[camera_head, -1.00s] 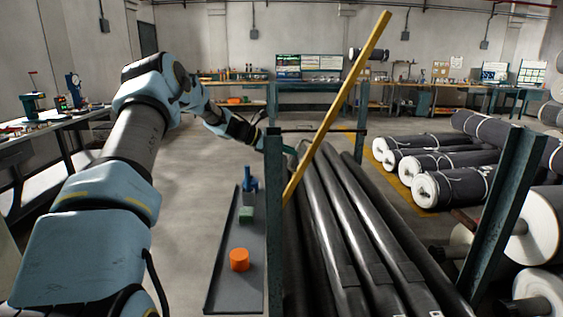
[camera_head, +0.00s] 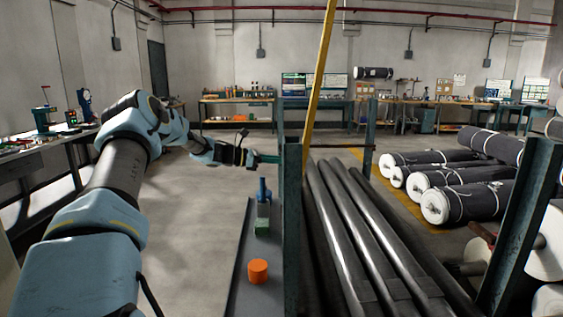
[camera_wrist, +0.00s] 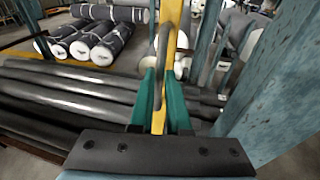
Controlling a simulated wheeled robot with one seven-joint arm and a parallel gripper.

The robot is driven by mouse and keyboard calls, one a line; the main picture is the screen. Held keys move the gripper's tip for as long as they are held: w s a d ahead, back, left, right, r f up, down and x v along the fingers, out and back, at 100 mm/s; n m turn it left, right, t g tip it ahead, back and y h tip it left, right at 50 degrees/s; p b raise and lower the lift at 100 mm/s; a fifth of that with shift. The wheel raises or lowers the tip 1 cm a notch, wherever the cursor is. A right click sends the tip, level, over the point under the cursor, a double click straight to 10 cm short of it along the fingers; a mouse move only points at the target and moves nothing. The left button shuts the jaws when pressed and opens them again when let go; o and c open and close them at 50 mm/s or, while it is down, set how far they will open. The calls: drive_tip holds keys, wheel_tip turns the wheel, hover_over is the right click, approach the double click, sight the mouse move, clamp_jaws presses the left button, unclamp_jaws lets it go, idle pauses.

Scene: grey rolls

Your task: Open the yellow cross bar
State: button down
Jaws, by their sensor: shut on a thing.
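The yellow cross bar (camera_head: 319,75) stands steep, close to upright, leaning a little right at its top, which runs out of the head view. Its lower part passes behind the teal near-left post (camera_head: 291,220). My gripper (camera_head: 270,159) is beside that post. In the wrist view the green fingers (camera_wrist: 160,92) are shut around a slim grey handle-like piece (camera_wrist: 164,50) running along the yellow bar (camera_wrist: 172,40). The exact contact is partly hidden by the fingers.
Long black rolls (camera_head: 345,220) lie right of the post, between teal posts. A grey tray (camera_head: 246,270) left of it holds an orange piece (camera_head: 258,271), a green block and a blue tool. White-ended rolls (camera_head: 440,165) lie farther right. The floor (camera_head: 200,225) left of the tray is clear.

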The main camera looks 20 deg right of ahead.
drive_tip(key=shift+a+f, duration=0.1)
drive_tip(key=shift+a, duration=0.05)
drive_tip(key=c, duration=0.9)
unclamp_jaws()
drive_tip(key=a+b, duration=0.1)
drive_tip(key=a, duration=0.2)
drive_tip(key=a+r, duration=0.1)
drive_tip(key=a, duration=0.3)
drive_tip(key=a+b, duration=0.1)
drive_tip(key=a, duration=0.2)
drive_tip(key=shift+w+a+r+b, duration=0.25)
drive_tip(key=shift+w+r+b, duration=0.05)
drive_tip(key=shift+r+b, duration=0.05)
